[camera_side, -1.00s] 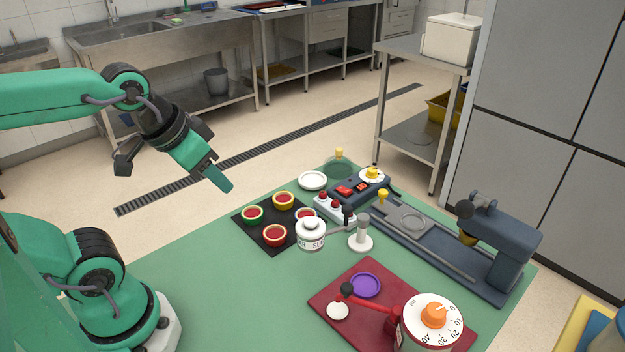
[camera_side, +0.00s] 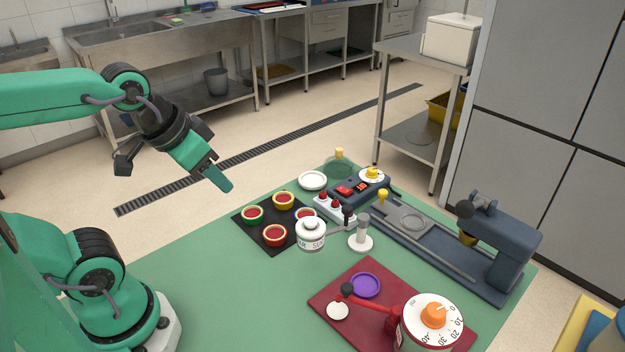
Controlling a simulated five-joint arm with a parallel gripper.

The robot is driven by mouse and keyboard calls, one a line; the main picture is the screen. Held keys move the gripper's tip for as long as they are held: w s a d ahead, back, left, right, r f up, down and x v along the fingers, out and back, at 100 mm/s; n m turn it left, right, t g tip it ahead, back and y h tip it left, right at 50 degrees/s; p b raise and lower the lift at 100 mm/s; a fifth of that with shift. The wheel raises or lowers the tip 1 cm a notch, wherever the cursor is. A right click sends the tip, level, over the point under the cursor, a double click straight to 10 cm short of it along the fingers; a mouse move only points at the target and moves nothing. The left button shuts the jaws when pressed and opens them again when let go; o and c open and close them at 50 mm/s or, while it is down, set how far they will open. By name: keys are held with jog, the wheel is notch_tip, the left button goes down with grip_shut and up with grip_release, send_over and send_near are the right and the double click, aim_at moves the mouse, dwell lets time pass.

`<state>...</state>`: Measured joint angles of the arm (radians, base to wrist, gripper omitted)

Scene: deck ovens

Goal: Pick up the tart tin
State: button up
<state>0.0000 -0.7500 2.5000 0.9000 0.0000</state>
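Several small round tins with red filling sit on a black tray (camera_side: 268,222) in the side view. Which one is the tart tin I cannot tell. My gripper (camera_side: 218,178) hangs in the air up and left of the tray, pointing down and right, apart from every tin. Nothing shows in it. Its fingers are seen edge-on, so their gap is unclear.
A control box (camera_side: 352,197) with knobs and a white plate (camera_side: 313,180) stand behind the tray. A dark blue press (camera_side: 505,245) stands at right. A red board (camera_side: 330,295) with a purple disc (camera_side: 365,285) and timer (camera_side: 434,316) lies in front. Green table left of it is clear.

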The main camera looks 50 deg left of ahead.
jog(key=shift+o, duration=0.2)
jog(key=o, duration=0.8)
jog(key=shift+w, duration=0.1)
jog(key=g, duration=0.6)
send_near(251, 207)
jog(key=s+d, duration=0.2)
jog(key=shift+w+d+f, duration=0.1)
jog(key=shift+f, duration=0.6)
jog(key=shift+w+d+f, duration=0.1)
jog(key=shift+w+f, duration=0.05)
jog(key=shift+f, duration=0.6)
jog(key=shift+a+f, duration=0.1)
jog(key=shift+f, duration=2.5)
